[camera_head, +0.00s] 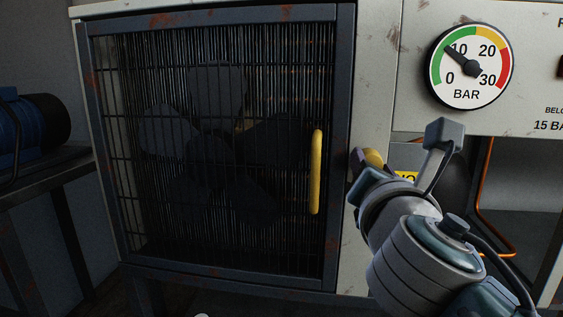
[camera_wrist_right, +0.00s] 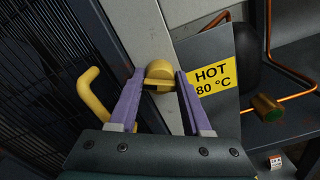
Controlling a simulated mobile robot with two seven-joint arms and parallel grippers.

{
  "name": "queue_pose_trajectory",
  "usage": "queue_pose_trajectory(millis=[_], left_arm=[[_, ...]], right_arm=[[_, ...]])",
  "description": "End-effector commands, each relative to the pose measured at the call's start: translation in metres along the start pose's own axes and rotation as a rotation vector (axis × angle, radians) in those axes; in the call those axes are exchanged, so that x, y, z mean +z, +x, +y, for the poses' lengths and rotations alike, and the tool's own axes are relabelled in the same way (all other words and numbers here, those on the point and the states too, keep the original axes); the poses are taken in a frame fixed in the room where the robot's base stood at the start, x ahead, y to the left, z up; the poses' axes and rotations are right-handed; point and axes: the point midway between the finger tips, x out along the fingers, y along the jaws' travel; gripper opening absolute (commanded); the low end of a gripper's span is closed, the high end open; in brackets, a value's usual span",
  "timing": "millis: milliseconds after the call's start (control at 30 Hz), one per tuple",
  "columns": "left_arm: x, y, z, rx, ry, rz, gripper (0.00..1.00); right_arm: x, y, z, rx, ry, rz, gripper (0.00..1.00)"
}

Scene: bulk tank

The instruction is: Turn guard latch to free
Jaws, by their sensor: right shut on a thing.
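The guard (camera_head: 215,140) is a dark-framed mesh door over a fan, and it stands closed in the head view. The yellow guard latch (camera_wrist_right: 159,69) is a rounded knob with a bar on the pale post right of the door. It also shows in the head view (camera_head: 374,157), partly hidden by my right gripper (camera_head: 364,163). In the right wrist view my right gripper (camera_wrist_right: 158,82) has its two purple fingers on either side of the latch, shut on it. Whether the latch has turned is hard to tell. My left gripper is not in view.
A yellow handle (camera_head: 316,172) stands upright on the door, left of my gripper. A pressure gauge (camera_head: 470,66) reads about 10 bar. A HOT 80 °C sign (camera_wrist_right: 211,80) and copper pipes (camera_head: 481,190) lie to the right. A blue motor (camera_head: 27,122) sits on a bench at left.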

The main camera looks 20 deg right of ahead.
Motion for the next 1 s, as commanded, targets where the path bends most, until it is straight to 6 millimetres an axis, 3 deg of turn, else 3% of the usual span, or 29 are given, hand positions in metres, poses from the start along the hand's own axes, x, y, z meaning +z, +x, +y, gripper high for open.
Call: queue_pose_trajectory(millis=[1000], left_arm=[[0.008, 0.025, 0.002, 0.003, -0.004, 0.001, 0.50]], right_arm=[[-0.003, 0.000, -0.004, 0.000, 0.923, -0.001, 0.00]])
